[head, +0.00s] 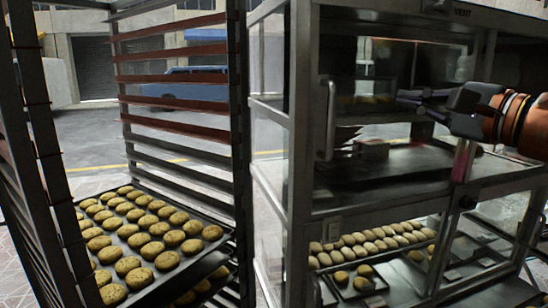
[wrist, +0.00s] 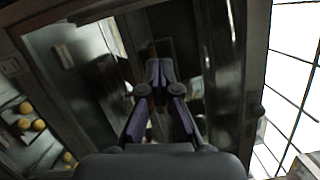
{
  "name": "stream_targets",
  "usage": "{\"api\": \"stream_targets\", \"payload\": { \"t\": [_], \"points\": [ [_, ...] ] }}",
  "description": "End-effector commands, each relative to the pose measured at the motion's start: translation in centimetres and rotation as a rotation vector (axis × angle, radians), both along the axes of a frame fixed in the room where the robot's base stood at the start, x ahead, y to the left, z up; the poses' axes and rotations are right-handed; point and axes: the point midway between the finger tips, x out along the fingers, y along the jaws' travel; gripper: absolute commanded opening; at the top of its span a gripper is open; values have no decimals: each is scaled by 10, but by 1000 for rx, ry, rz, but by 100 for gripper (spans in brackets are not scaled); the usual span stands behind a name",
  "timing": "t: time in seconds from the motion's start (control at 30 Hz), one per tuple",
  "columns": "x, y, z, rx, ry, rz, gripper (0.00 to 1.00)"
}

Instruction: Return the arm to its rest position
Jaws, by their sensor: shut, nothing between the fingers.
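My gripper (head: 408,98) is at the right of the head view, held level and pointing left, in front of the upper part of the glass-sided oven cabinet (head: 300,120). In the wrist view my gripper (wrist: 160,68) has its fingertips together with nothing between them. Dark cabinet surfaces and a frame show beyond the fingers. Whether the fingers touch the cabinet cannot be told.
A tall rack (head: 243,150) stands at the left, with a tray of round cookies (head: 140,240) low in it. The cabinet has a vertical handle (head: 326,118) and more baked pieces (head: 365,245) on its lower shelf. Open floor (head: 85,150) shows behind the rack.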

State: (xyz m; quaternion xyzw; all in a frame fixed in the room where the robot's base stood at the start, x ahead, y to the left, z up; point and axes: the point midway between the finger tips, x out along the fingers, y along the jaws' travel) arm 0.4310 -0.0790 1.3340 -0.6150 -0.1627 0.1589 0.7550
Motion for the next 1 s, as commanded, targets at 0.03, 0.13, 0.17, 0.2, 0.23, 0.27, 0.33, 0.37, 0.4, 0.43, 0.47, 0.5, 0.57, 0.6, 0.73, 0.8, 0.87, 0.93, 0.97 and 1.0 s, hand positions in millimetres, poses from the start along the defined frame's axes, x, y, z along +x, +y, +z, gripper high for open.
{"api": "stream_targets", "payload": {
  "t": [0.03, 0.13, 0.17, 0.2, 0.23, 0.27, 0.33, 0.37, 0.4, 0.43, 0.47, 0.5, 0.57, 0.6, 0.73, 0.8, 0.87, 0.93, 0.97, 1.0],
  "points": [
    [1, 5, -2, -17, 8, 8, 0],
    [5, 42, -25, -141, 65, 72, 0],
    [5, 53, -33, -185, 84, 91, 0],
    [5, 67, -47, -245, 111, 120, 0],
    [4, 79, -58, -291, 132, 146, 0],
    [2, 90, -70, -343, 156, 173, 0],
    [-5, 114, -101, -467, 212, 243, 0],
    [-9, 123, -115, -521, 238, 275, 0],
    [-17, 135, -136, -599, 274, 322, 0],
    [-24, 142, -152, -657, 303, 360, 0],
    [-32, 148, -167, -715, 332, 398, 0],
    [-43, 154, -188, -793, 371, 451, 0],
    [-64, 158, -219, -907, 432, 534, 0],
    [-80, 158, -238, -981, 474, 592, 0],
    [-136, 142, -290, -1201, 616, 786, 0],
    [-167, 127, -310, -1291, 691, 885, 0],
    [-189, 114, -321, -1354, 744, 956, 0],
    [-211, 100, -329, -1406, 798, 1026, 0],
    [-218, 95, -332, -1423, 818, 1051, 0],
    [-226, 89, -334, -1441, 838, 1077, 0]
  ]
}}
